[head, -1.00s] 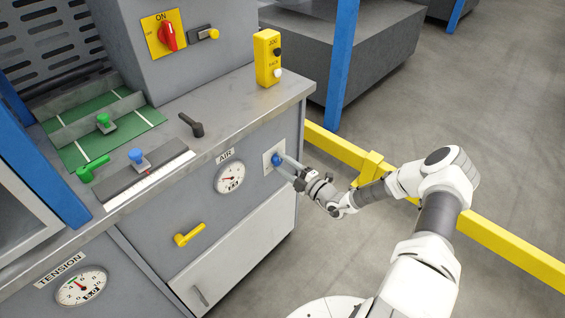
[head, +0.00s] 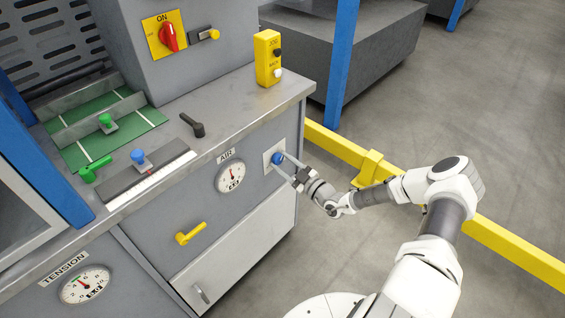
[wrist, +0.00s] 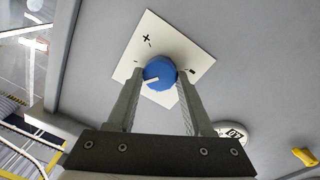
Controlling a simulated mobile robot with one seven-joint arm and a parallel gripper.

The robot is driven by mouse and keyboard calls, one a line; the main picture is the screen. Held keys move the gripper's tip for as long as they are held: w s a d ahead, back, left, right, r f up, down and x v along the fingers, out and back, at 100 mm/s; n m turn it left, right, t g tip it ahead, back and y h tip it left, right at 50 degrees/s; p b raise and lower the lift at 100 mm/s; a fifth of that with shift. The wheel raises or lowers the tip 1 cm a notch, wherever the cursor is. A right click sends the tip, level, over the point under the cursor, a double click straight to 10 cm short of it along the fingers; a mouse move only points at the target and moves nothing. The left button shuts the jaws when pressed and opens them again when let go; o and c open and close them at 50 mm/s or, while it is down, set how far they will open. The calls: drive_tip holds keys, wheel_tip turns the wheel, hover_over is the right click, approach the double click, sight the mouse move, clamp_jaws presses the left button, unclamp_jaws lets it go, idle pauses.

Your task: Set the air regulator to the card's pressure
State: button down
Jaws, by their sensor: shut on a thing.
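The blue air regulator knob (head: 277,158) sits on a white plate (head: 267,166) on the machine's front, right of the AIR gauge (head: 230,176). The gauge's needle points roughly upward; its small digits are too small to read. My gripper (head: 282,161) is shut on the knob. In the wrist view the two fingers (wrist: 158,84) press on either side of the blue knob (wrist: 158,73). The knob's white mark points to the left and slightly down, and the plate (wrist: 143,45) shows a plus and a minus sign. I see no readable pressure card.
A TENSION gauge (head: 85,284) is at lower left. A yellow lever (head: 190,233) is below the AIR gauge. On the bench above are a black lever (head: 193,125) and a yellow button box (head: 268,58). A yellow rail (head: 500,242) runs behind my arm.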

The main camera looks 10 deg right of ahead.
drive_tip(key=shift+m, duration=0.3)
drive_tip(key=shift+c, duration=1.5)
unclamp_jaws()
drive_tip(key=r+p+v, duration=0.1)
drive_tip(key=p+v, duration=0.1)
drive_tip(key=v, duration=1.5)
drive_tip(key=shift+s+f, duration=0.25)
drive_tip(key=shift+f, duration=0.15)
